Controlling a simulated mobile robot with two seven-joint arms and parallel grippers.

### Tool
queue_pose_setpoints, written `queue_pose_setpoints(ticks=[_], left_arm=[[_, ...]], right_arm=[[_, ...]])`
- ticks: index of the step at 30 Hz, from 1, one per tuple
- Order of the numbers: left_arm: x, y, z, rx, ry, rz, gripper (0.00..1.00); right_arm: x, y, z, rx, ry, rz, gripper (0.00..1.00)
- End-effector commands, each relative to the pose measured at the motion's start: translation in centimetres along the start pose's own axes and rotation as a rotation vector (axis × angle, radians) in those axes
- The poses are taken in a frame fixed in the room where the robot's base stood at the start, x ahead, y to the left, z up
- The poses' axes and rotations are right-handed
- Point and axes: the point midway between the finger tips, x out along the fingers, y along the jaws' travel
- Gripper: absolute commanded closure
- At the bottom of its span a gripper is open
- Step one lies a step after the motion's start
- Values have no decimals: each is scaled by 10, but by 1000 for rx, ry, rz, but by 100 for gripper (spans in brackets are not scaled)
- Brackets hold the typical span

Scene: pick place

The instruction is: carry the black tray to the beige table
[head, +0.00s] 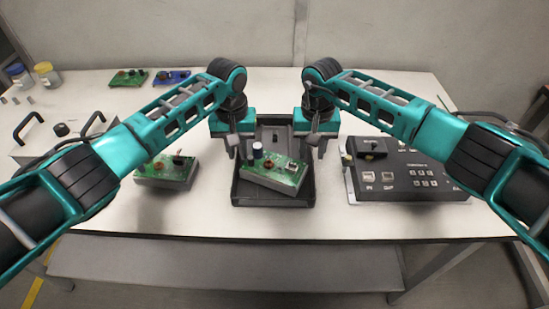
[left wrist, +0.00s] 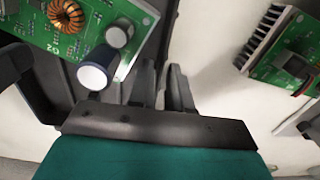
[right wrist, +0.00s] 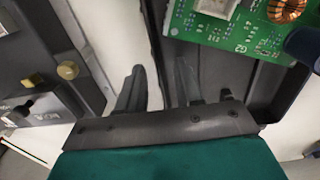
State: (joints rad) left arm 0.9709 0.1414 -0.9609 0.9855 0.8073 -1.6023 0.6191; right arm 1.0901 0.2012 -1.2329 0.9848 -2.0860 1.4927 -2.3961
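The black tray (head: 236,188) stands on the pale table in the middle of the head view. A green circuit board (head: 277,172) on a grey block sits in it, tilted, with a dark capacitor and a copper coil. My left gripper (head: 238,150) is at the tray's left wall. In the left wrist view its fingers (left wrist: 161,88) are close together around the wall; whether they press on it I cannot tell. My right gripper (head: 310,150) is at the right wall. In the right wrist view its fingers (right wrist: 157,90) straddle the wall with a gap.
A control box (head: 405,178) with buttons stands close to the tray's right. Another circuit board (head: 168,168) on a block lies to the left. Two smaller boards (head: 129,79) and jars (head: 46,74) are at the back left. A handled case (head: 50,140) is at the left.

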Motion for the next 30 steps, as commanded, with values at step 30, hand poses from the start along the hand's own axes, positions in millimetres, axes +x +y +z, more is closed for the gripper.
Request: queue_pose_setpoints(ticks=[30], left_arm=[[1, 0, 0, 0, 1, 1, 100]], right_arm=[[1, 0, 0, 1, 1, 0, 100]])
